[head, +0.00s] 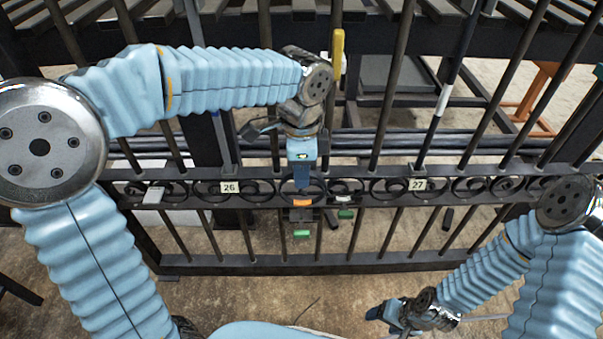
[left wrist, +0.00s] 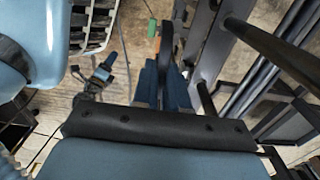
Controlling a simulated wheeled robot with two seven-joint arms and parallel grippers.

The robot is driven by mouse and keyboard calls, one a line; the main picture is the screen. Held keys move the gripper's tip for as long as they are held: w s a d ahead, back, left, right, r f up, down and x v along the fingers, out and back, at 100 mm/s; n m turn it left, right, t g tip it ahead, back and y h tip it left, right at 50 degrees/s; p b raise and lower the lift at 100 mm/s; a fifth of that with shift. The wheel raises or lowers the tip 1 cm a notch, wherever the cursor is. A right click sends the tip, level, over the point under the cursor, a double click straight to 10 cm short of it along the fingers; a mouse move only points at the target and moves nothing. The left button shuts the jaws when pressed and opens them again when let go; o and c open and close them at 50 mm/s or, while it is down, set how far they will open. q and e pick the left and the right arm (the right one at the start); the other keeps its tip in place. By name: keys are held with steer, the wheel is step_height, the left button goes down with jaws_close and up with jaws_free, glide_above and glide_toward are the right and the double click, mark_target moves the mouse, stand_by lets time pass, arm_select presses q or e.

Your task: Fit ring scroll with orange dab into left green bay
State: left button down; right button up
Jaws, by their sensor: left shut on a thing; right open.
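My left gripper (head: 302,182) is shut on the dark ring scroll at the gate's scroll band. Its orange dab (head: 302,202) shows just below the fingertips. In the left wrist view the dark ring scroll (left wrist: 167,38) stands edge-on beyond the blue fingers (left wrist: 165,85), with orange beside it. A green marker (head: 302,234) lies below the orange dab, and another green marker (head: 345,213) is to its right, under a white dab (head: 343,198). The fingers hide part of the ring, so I cannot tell whether it is seated. My right gripper (head: 385,315) is open and empty, low at front right.
The black gate (head: 420,262) has upright bars and a band of scrolls, with tags 26 (head: 230,187) and 27 (head: 417,184). A yellow-handled piece (head: 338,50) stands behind my left wrist. Floor in front is mostly clear.

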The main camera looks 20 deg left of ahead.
arm_select(q)
steer(key=w+a+f+b, duration=0.1)
steer(key=w+f+b, duration=0.2)
steer(key=f, duration=0.4)
steer(key=shift+f+b, duration=0.15)
steer(key=shift+b, duration=0.45)
steer(key=shift+w+a+p, duration=0.1)
steer(key=shift+p, duration=0.3)
stand_by(1.0)
steer(key=shift+f+b, duration=0.85)
steer(key=shift+f, duration=0.65)
stand_by(1.3)
steer(key=c, duration=1.1)
jaws_free()
step_height(320, 180, up, 14)
steer(key=p, duration=0.3)
steer(key=shift+f, duration=0.1)
